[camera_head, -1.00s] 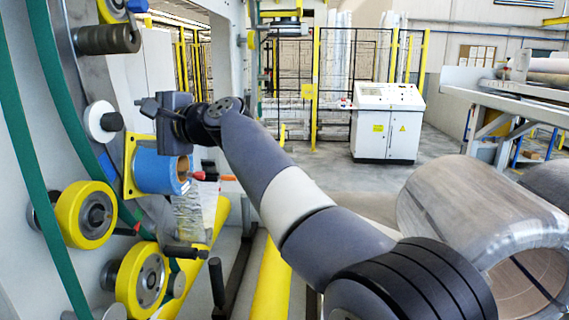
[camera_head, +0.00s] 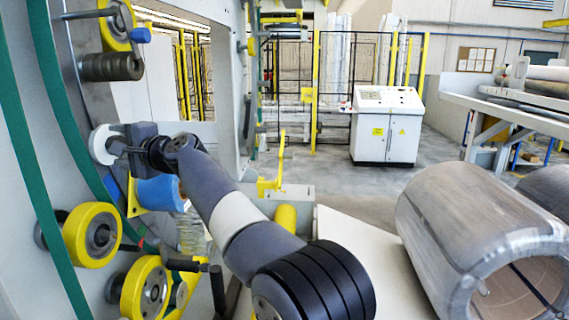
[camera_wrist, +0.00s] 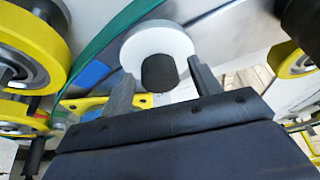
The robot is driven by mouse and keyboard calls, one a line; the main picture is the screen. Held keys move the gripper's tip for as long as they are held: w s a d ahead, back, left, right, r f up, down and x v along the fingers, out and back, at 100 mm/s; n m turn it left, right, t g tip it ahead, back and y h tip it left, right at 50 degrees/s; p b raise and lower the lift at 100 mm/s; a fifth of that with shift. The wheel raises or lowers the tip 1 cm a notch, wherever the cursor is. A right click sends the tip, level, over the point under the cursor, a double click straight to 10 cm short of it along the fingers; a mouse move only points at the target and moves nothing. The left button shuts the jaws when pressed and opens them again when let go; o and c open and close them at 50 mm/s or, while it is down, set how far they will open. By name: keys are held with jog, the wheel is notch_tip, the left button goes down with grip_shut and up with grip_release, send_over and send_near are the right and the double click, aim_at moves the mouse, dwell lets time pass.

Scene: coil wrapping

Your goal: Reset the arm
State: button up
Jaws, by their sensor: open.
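My arm reaches leftward across the head view to the wrapping machine. My gripper (camera_head: 112,147) is open, its fingers towards a white disc (camera_head: 98,146) on the machine. In the wrist view the open fingers (camera_wrist: 160,78) stand either side of the disc's black knob (camera_wrist: 159,72), with the white disc (camera_wrist: 185,45) behind it. I cannot tell whether the fingers touch it. Nothing shows held in the jaws. A blue roll (camera_head: 160,193) sits just below my wrist, partly hidden.
Yellow rollers (camera_head: 92,235) and a green belt (camera_head: 40,170) are close by on the left. A black handle (camera_head: 183,265) sticks out below. Large grey coils (camera_head: 470,225) lie at right. A white control cabinet (camera_head: 387,125) stands behind, with clear floor before it.

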jog(key=shift+f+n+y, duration=0.15)
jog(key=shift+n+y, duration=0.25)
jog(key=shift+n, duration=0.4)
jog(key=shift+n+t, duration=0.3)
jog(key=shift+n, duration=0.3)
jog(key=shift+f+n+y+b, duration=0.15)
jog(key=shift+n+y+b, duration=0.3)
jog(key=shift+n, duration=0.15)
jog(key=n+g+y, duration=0.1)
jog(key=n, duration=0.4)
jog(key=n+g+y, duration=0.2)
jog(key=n, duration=0.3)
jog(key=w+n+g+y, duration=0.1)
jog(key=n, duration=0.4)
jog(key=shift+f+y, duration=0.2)
jog(key=shift+y, duration=0.15)
jog(key=shift+f+g+p, duration=0.1)
jog(key=shift+g+p, duration=0.2)
jog(key=shift+g, duration=0.1)
jog(key=shift+d, duration=0.1)
